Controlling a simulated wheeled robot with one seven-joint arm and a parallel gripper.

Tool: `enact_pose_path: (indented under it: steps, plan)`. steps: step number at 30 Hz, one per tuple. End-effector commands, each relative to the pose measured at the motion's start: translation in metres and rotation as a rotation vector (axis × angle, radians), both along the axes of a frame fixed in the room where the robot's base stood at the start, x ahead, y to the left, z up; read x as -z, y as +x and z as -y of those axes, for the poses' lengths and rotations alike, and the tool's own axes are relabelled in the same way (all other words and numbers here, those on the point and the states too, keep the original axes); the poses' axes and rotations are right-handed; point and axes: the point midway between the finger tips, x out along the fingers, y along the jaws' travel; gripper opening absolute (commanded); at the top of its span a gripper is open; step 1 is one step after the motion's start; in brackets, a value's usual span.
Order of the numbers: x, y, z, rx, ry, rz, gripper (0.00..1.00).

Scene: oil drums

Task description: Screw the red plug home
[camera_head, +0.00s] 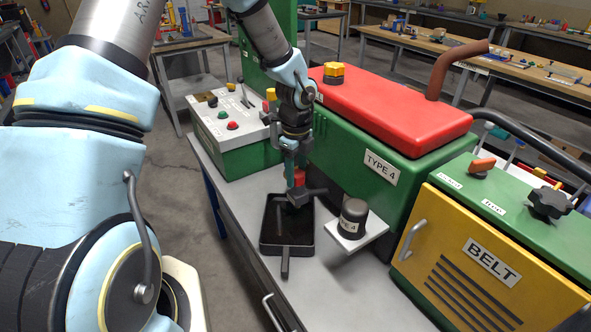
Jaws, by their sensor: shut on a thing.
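The red plug (299,179) shows just below my gripper (296,167), which points down and is shut on it. The plug sits above or at a dark fitting (312,195) low on the side of the green machine (394,180) marked TYPE 4. I cannot tell how far the plug is in; its thread is hidden. A black tray (268,245) lies on the grey bench under the fitting.
A dark cylinder (353,216) stands on a white ledge right of the tray. A green control box (248,150) is behind left, and a yellow BELT panel (470,275) is on the right. The bench front (340,305) is clear.

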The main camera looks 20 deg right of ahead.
Motion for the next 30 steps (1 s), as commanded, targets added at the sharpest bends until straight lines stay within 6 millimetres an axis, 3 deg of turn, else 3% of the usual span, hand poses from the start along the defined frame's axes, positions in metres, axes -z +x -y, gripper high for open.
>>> enact_pose_path:
  steps: [6, 19, 30]
  plan:
    - [-0.0002, -0.0041, -0.0002, 0.349, 0.006, -0.013, 0.00]
    - [0.0049, -0.0036, 0.0002, 0.451, 0.006, -0.012, 0.00]
    - [0.0068, -0.0034, 0.0022, 0.950, 0.005, -0.010, 0.00]
